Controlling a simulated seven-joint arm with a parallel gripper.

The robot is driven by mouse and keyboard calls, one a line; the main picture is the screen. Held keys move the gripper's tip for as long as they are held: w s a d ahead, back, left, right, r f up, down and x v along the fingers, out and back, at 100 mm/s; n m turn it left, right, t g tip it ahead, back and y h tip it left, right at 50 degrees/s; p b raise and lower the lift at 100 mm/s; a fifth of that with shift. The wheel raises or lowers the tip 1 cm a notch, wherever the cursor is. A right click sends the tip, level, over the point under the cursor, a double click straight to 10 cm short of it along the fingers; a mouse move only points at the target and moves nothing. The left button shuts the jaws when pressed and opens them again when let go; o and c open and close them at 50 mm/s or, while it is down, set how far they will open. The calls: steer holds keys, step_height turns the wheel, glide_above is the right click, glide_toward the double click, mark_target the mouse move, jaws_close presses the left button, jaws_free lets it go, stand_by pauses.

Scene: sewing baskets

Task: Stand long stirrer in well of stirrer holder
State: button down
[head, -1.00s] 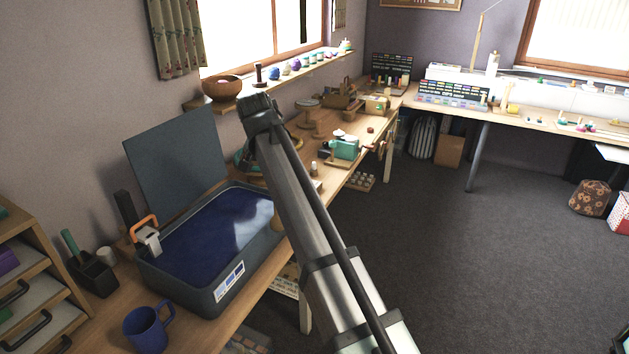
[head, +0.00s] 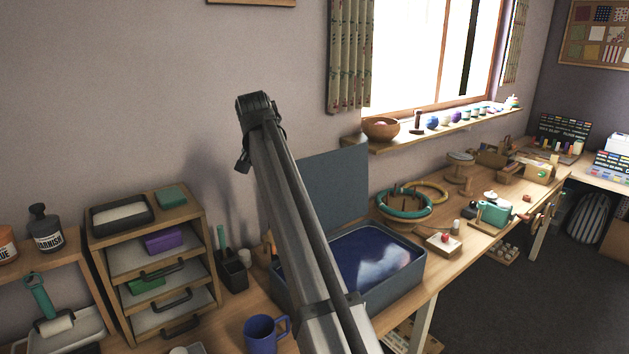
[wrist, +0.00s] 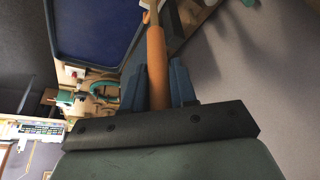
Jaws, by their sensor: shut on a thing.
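My gripper (wrist: 159,72) is shut on an orange, rod-like handle in the wrist view, which I take to be the long stirrer (wrist: 156,48). The handle runs up between the two dark blue fingers to a paler part at the top edge. What lies beyond that edge is out of view. In the head view my arm rises through the middle, and the gripper cannot be made out. A dark block that looks like the stirrer holder (head: 233,279) stands on the bench left of the blue tub, with a green stick upright in it.
The blue-filled tub (head: 409,290) stands right of the holder; it also shows in the wrist view (wrist: 92,30). A drawer unit (head: 203,252) stands left of the holder. A blue mug (head: 262,334) stands in front.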

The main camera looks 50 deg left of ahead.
steer(key=s+a+f+n+g+y, duration=0.1)
steer(key=s+a+f+n, duration=0.3)
steer(key=a, duration=0.3)
steer(key=s+a+f+n+g+y, duration=0.15)
steer(key=s+a+f+n, duration=0.25)
steer(key=a, duration=0.4)
step_height(320, 180, down, 13)
steer(key=shift+h, duration=0.45)
stand_by(0.6)
steer(key=shift+d+f, duration=0.1)
steer(key=c, duration=0.8)
jaws_free()
steer(key=v, duration=1.4)
steer(key=shift+w, duration=0.1)
steer(key=shift+w, duration=0.1)
